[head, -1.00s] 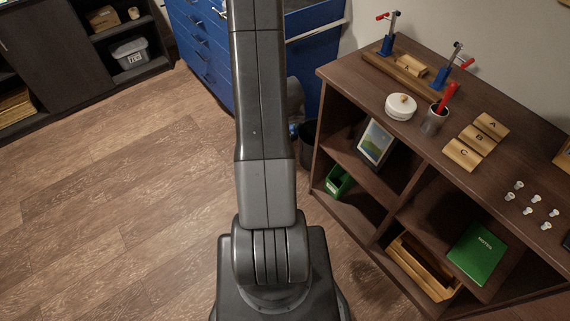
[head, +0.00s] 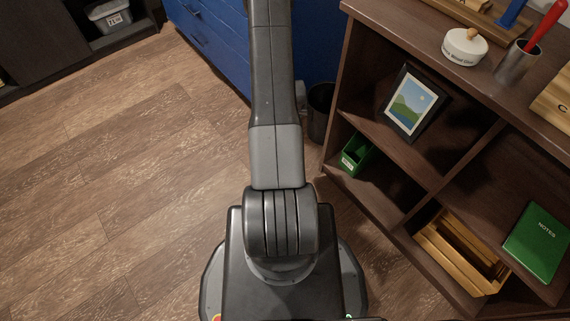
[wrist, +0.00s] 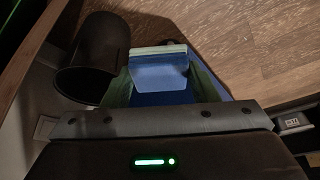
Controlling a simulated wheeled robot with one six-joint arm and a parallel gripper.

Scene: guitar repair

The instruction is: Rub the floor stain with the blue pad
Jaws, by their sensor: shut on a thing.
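My gripper (wrist: 160,94) shows in the wrist view, shut on the blue pad (wrist: 158,73). The pad's pale blue face is between the fingers, and the wooden floor shows beyond it. I cannot tell whether the pad touches the floor. In the head view, my arm hides the gripper and pad. I cannot make out the floor stain clearly in either view.
A black bin (head: 319,112) stands between the blue drawer cabinet (head: 212,45) and the brown shelf unit (head: 345,95). In the wrist view the bin (wrist: 92,60) is close to the pad's left. The wooden floor (head: 120,190) at left is clear.

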